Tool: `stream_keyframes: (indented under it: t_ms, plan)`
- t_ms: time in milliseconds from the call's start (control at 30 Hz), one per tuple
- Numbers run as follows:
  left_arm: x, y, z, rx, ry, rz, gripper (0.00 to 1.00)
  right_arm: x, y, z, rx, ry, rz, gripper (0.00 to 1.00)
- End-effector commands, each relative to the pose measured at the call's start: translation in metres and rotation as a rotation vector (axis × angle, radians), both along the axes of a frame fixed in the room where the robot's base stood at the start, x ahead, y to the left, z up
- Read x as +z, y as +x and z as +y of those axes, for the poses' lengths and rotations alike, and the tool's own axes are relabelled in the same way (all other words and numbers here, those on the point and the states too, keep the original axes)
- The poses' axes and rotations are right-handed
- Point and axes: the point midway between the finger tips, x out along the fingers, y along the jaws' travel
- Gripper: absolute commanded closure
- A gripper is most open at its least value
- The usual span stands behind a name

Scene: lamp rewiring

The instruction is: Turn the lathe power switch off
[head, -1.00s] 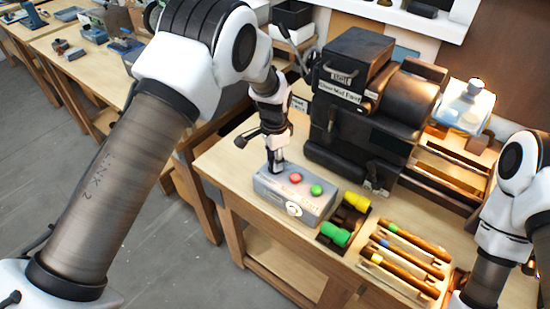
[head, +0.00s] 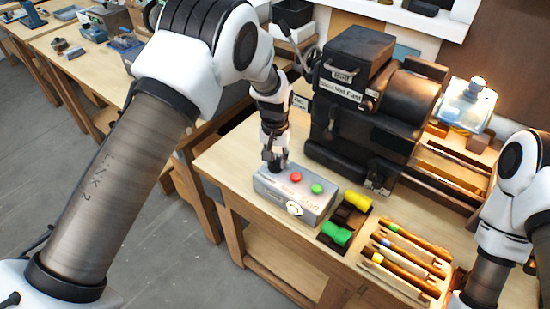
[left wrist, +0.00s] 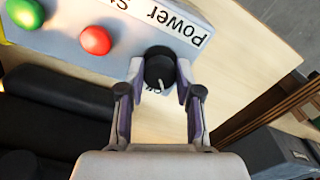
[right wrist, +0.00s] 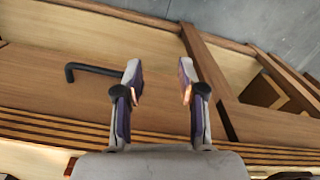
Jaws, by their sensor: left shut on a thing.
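The power switch is a black round knob (left wrist: 160,68) with a short white pointer mark, on the grey control box (head: 318,215). It sits beside a white label whose visible part reads "Power S". My left gripper (head: 274,162) points down at the box's left end. In the left wrist view its fingers (left wrist: 158,78) are closed on both sides of the knob.
A red button (head: 296,177) and a green button (head: 317,188) sit close by on the box. The dark lathe (head: 350,130) stands behind. Yellow (head: 358,201) and green (head: 337,234) pieces and wooden-handled tools (head: 405,262) lie to the right.

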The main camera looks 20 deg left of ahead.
Motion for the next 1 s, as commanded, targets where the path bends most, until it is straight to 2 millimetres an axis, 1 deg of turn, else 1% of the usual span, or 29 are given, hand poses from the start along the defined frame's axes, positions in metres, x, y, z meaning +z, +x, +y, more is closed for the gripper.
stream_keyframes:
  t_ms: [33, 300, 767, 800, 833, 867, 1000]
  plan:
    - [-0.0045, -0.0045, 0.0, 0.023, 0.001, 0.014, 1.0, -0.001, 0.0, 0.0, 0.0, 0.0, 0.0, 0.6]
    - [-0.0044, -0.0045, -0.0004, 0.106, 0.002, 0.014, 1.0, -0.0014, 0.0, 0.0, 0.0, 0.0, 0.0, 0.6]
    - [-0.0041, -0.0043, -0.0005, 0.12, 0.002, 0.014, 1.0, -0.0014, 0.0, 0.0, 0.0, 0.0, 0.0, 0.6]
    - [-0.0041, -0.0042, -0.0005, 0.12, 0.001, 0.013, 0.55, -0.0014, 0.0, 0.0, 0.0, 0.0, 0.0, 0.6]
    - [-0.004, -0.0039, -0.0006, 0.12, 0.001, 0.012, 0.45, -0.0014, 0.0, 0.0, 0.0, 0.0, 0.0, 0.6]
    - [-0.0037, -0.0036, -0.0006, 0.119, 0.001, 0.011, 0.41, -0.0014, 0.0, 0.0, 0.0, 0.0, 0.0, 0.6]
    - [-0.0023, -0.0023, -0.0006, 0.119, 0.0, 0.007, 0.41, -0.0012, 0.0, 0.0, 0.0, 0.0, 0.0, 0.6]
